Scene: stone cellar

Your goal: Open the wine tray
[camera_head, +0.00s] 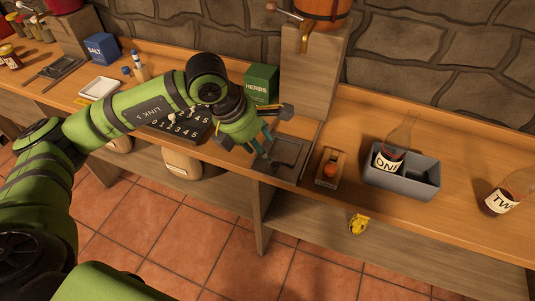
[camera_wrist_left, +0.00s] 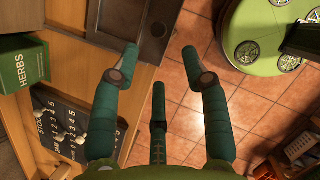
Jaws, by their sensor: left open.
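The grey two-compartment tray (camera_head: 402,181) stands on the bench at the right in the head view. A bottle labelled ONE (camera_head: 392,155) leans in its left compartment; its right compartment looks empty. A dark flat panel (camera_head: 292,150) is on the bench left of it; it also shows in the wrist view (camera_wrist_left: 150,18). I cannot tell which of these is the wine tray. My left gripper (camera_head: 271,150) is open and empty at the panel's left side, apart from the grey tray. In the wrist view its fingers (camera_wrist_left: 162,68) are spread wide. My right gripper is out of view.
A small wooden block with an orange knob (camera_head: 330,168) sits between panel and tray. A bottle labelled TWO (camera_head: 500,198) lies tilted at far right. The HERBS box (camera_head: 261,83), a numbered board (camera_head: 180,124) and a wooden post (camera_head: 309,75) are near my arm.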

